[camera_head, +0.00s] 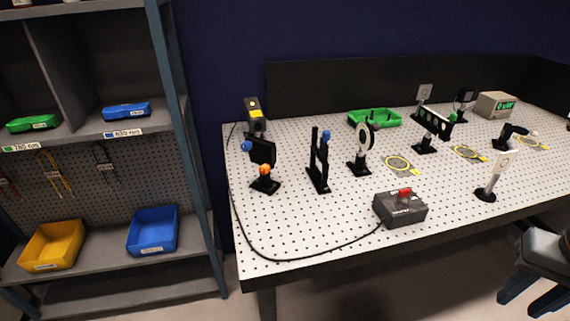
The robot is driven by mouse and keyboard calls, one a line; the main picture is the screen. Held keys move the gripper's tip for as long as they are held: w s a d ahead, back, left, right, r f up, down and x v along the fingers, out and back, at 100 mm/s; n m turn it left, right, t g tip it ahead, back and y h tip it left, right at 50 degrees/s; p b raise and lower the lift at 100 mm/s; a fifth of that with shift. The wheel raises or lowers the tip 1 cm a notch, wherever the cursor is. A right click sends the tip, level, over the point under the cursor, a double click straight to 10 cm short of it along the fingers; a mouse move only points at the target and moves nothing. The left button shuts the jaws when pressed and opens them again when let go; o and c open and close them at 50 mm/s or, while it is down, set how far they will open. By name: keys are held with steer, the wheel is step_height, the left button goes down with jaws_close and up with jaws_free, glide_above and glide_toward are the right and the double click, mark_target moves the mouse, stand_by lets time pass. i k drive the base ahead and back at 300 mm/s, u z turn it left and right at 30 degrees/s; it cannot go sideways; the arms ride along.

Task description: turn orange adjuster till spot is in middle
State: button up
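The orange adjuster (265,170) is a small round knob low on a black mirror mount (262,152), which stands upright at the left end of the table. A blue knob (246,146) sits at the mount's upper left. A white card on a post (502,162) stands at the right front, with a faint round mark on it. I cannot make out a light spot on it at this size.
The perforated white table (310,230) also holds a black frame (318,165), a round lens mount (364,137), a yellow-labelled box (254,108) and a grey control box (400,207) with a red switch and trailing cable.

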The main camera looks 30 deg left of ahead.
mark_target(265, 169)
steer(key=u, duration=0.5)
steer(key=k, duration=0.65)
steer(key=u, duration=1.1)
steer(key=i, duration=0.85)
steer(key=z, duration=0.05)
